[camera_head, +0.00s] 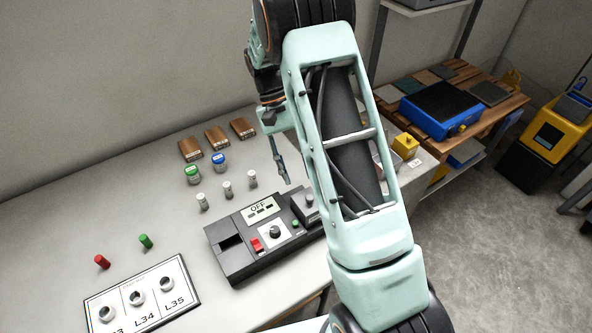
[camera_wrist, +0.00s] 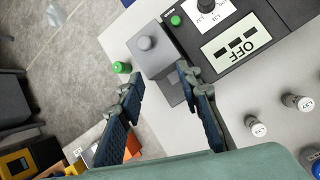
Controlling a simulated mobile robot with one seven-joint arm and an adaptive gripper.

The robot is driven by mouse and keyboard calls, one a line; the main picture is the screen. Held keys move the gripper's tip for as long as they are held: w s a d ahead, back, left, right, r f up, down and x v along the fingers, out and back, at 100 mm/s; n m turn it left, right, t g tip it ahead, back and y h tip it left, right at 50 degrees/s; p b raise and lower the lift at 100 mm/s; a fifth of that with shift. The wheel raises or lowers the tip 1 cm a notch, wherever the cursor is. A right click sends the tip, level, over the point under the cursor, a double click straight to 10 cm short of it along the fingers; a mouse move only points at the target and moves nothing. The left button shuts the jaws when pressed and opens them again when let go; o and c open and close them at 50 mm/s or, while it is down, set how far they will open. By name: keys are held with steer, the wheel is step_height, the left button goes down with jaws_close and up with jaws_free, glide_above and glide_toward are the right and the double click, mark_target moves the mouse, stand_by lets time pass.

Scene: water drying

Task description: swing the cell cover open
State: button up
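The black instrument (camera_head: 240,245) stands on the pale bench with its display (camera_head: 261,208) reading OFF. Its grey cell cover (camera_head: 304,208) is at the right end, partly hidden by my arm in the head view. My gripper (camera_head: 287,181) is above and behind the instrument. In the wrist view my gripper (camera_wrist: 160,76) is open and empty, its two dark fingers apart, with the cover beyond the tips. I cannot see contact.
Several capped vials (camera_head: 227,189) stand behind the instrument, with copper-brown blocks (camera_head: 217,138) farther back. A labelled holder (camera_head: 142,296) and red (camera_head: 102,262) and green (camera_head: 146,241) pieces are at front left. A green cylinder (camera_wrist: 122,67) stands beside the cover near the bench edge.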

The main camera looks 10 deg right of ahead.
step_height(320, 180, up, 7)
steer(key=p, duration=0.4)
steer(key=shift+f, duration=0.15)
steer(key=shift+p, duration=0.4)
steer(key=shift+s, duration=0.1)
stand_by(0.5)
